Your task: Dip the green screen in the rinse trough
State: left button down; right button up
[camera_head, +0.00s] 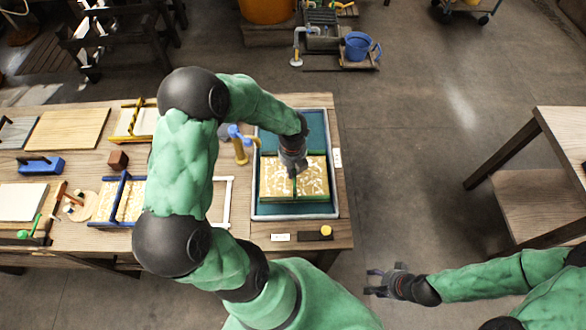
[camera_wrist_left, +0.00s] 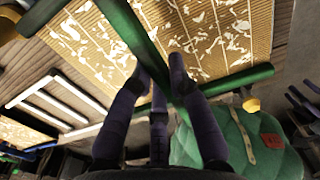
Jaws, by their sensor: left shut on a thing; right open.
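The green screen (camera_head: 275,190) is a gold mesh with white pulp patches, a green frame and a green bar across it. It lies over the rinse trough (camera_head: 254,205), a teal basin with a grey rim; I cannot tell whether the mesh touches the water. My left gripper (camera_head: 296,174) is shut on the green bar. In the left wrist view, the fingers of my left gripper (camera_wrist_left: 159,68) close around the bar, with the mesh (camera_wrist_left: 220,35) on both sides. My right gripper (camera_head: 374,283) is open and empty, off the table to the right.
A white frame (camera_head: 228,205), a blue-framed screen (camera_head: 119,214) and a yellow-handled screen (camera_head: 133,134) sit left of the trough. A blue-and-yellow tap (camera_head: 240,146) stands at its left side. A yellow round thing (camera_head: 326,230) lies near the front edge. Another table (camera_head: 545,178) stands right.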

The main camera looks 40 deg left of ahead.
pick_arm(q)
notch_tip(320, 180, down, 3)
jog(key=b, duration=0.2)
jog(key=shift+f+b, duration=0.15)
jog(key=shift+b, duration=0.2)
jog(key=shift+f+b, duration=2.55)
jog(key=shift+f, duration=1.7)
jog(key=shift+w+a+p, duration=0.45)
jog(key=shift+w+a, duration=0.55)
jog(key=shift+w, duration=0.15)
jog(key=shift+s+d, duration=0.1)
jog(key=shift+s+d, duration=0.9)
jog(key=shift+s, duration=0.2)
